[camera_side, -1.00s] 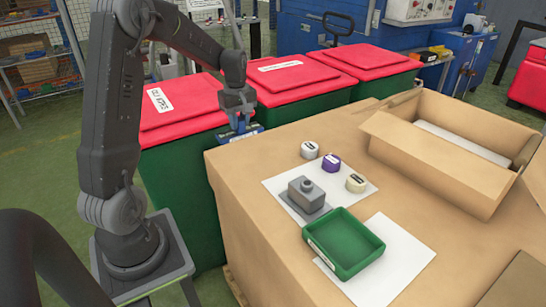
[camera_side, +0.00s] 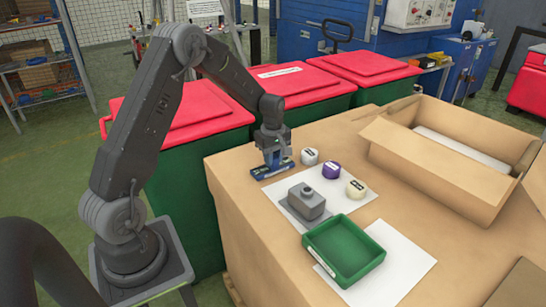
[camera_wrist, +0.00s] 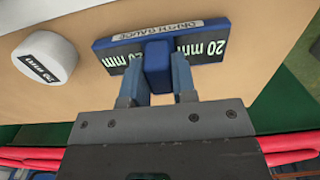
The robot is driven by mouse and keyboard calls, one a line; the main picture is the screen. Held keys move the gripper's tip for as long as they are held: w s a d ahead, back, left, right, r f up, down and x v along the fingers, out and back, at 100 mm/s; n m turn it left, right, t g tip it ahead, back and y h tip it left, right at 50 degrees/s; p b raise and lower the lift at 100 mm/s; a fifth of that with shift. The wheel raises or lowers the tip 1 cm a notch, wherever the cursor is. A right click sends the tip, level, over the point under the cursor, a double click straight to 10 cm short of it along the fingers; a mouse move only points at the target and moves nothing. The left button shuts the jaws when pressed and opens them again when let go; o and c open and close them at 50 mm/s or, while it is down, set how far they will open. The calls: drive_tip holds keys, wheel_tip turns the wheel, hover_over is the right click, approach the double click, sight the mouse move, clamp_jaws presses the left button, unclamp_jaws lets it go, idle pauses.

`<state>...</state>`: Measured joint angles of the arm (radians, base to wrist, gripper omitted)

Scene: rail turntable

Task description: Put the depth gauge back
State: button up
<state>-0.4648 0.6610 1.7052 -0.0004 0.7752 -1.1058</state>
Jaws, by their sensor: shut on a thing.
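The depth gauge (camera_wrist: 205,42) is a dark blue T-shaped piece with "20 mm" on its bar and a label reading depth gauge. My gripper (camera_wrist: 155,85) is shut on its blue stem in the wrist view. In the side view my gripper (camera_side: 271,150) holds the depth gauge (camera_side: 272,170) at the left back edge of the cardboard-topped surface, just left of the white sheet. I cannot tell whether the gauge touches the surface.
A white round cap (camera_side: 310,156), a purple cap (camera_side: 331,171) and a cream cap (camera_side: 355,189) stand in a row. A grey block (camera_side: 306,202) sits on a white sheet, a green tray (camera_side: 343,272) before it. An open cardboard box (camera_side: 430,165) stands right.

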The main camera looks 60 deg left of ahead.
drive_tip(key=o, duration=0.8)
drive_tip(key=shift+o, duration=0.2)
